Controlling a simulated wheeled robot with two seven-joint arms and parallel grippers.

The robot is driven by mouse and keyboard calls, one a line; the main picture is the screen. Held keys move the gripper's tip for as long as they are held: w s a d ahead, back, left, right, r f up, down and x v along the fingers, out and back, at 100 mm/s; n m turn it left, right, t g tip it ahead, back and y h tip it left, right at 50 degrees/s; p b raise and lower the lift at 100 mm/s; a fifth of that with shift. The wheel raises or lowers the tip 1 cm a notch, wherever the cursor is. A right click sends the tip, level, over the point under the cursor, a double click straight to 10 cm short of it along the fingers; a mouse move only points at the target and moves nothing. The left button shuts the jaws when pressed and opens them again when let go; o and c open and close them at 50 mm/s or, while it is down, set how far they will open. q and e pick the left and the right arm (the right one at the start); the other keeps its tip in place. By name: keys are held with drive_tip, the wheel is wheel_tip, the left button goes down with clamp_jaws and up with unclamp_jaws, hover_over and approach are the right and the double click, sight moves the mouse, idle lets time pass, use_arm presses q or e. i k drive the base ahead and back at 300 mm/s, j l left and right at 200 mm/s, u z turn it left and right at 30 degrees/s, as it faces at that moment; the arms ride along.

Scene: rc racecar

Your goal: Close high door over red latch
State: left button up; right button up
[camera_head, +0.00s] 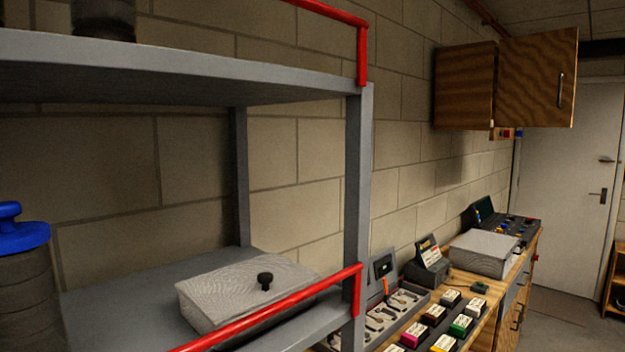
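A wooden wall cabinet (465,86) hangs high on the block wall at the upper right. Its wooden door (532,78) stands swung out from the cabinet, broad face toward me, with a metal handle (560,90) near its free right edge. The cabinet's inside is hidden behind the door. Neither of my grippers is in view.
A grey metal shelf (200,62) with red rails (280,308) fills the near left. It holds a grey box (245,290) and a blue-topped container (22,238). A cluttered wooden workbench (480,310) runs along the wall below the cabinet. Floor (570,320) is clear at right.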

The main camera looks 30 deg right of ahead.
sight(536, 73)
drive_tip(key=z, duration=2)
drive_tip(key=i+l, duration=0.1)
drive_tip(key=i, duration=0.3)
drive_tip(key=i+l, duration=0.15)
drive_tip(key=i, duration=0.3)
drive_tip(key=j+u, duration=0.05)
